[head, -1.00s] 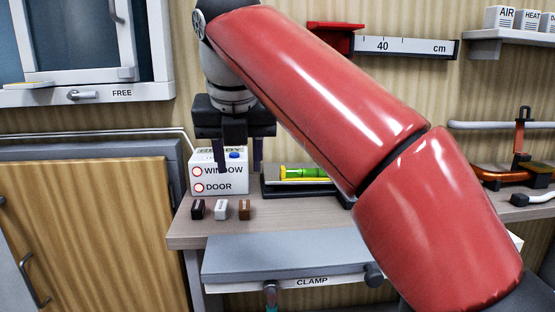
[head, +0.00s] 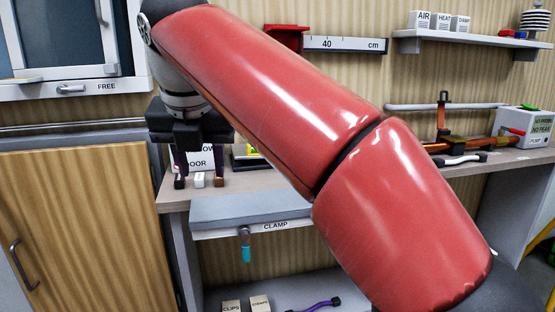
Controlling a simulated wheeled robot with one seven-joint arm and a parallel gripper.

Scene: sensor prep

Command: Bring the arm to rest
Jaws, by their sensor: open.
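My arm, with large red links, crosses the middle of the head view from upper left to lower right. My gripper (head: 198,158) hangs down at its far end, dark and open, with nothing seen between its fingers. It is in front of the white box marked WINDOW and DOOR (head: 203,160) and hides most of it. Whether it touches anything on the bench cannot be told.
Small dark, white and brown blocks (head: 199,180) sit on the bench (head: 240,184). A grey CLAMP ledge (head: 250,208) juts out in front. A wooden cabinet (head: 80,230) stands left, under a window (head: 65,45). A shelf (head: 470,42) and a PUMP box (head: 524,125) are at right.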

